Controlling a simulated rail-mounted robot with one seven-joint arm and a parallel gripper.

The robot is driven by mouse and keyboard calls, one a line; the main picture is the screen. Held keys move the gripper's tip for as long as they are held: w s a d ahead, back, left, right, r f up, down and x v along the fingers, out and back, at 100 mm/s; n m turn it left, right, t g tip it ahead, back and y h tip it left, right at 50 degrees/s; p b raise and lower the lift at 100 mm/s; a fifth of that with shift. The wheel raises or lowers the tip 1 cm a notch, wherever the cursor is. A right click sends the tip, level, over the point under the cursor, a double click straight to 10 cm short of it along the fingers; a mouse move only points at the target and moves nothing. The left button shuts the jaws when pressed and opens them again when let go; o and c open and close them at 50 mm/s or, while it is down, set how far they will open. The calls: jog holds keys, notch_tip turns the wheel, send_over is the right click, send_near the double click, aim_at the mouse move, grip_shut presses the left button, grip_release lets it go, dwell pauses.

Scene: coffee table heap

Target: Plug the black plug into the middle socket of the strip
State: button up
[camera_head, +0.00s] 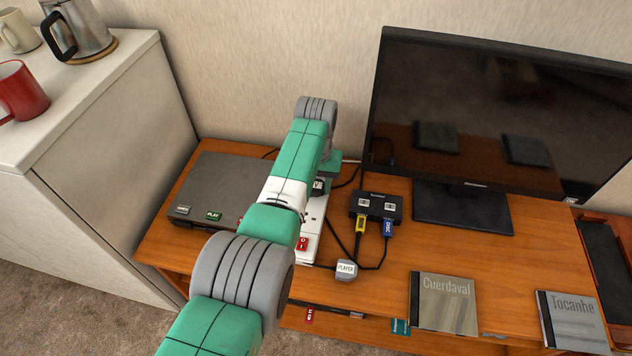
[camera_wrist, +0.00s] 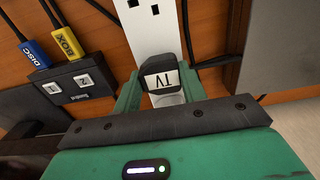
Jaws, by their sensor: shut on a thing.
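The black plug (camera_wrist: 160,60), with a white label reading TV, is between the two green fingers of my gripper (camera_wrist: 161,82) in the wrist view. My gripper is shut on it. The white socket strip (camera_wrist: 150,25) runs beneath the plug, with open socket holes showing beyond it. In the head view my arm covers much of the strip (camera_head: 313,225), and its red switch (camera_head: 303,243) shows at the near end. The plug's dark body (camera_head: 318,186) shows only slightly beside my arm. The plug's pins are hidden; I cannot tell whether they are in a socket.
A white PLAYER plug (camera_head: 346,269) lies right of the strip. A black switch box (camera_head: 376,206) with yellow and blue connectors stands behind it, near the monitor (camera_head: 480,120). A dark player box (camera_head: 215,190) is at left. Two cases, including Cuerdaval (camera_head: 444,303), lie at front right. Cables run around the strip.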

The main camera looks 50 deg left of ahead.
jog(key=shift+f+b, duration=0.35)
jog(key=shift+f, duration=0.15)
jog(key=o, duration=1.2)
jog(key=shift+c, duration=0.2)
jog(key=shift+r, duration=0.1)
notch_tip(320, 180, up, 8)
jog(key=p, duration=0.5)
jog(key=shift+c, duration=0.3)
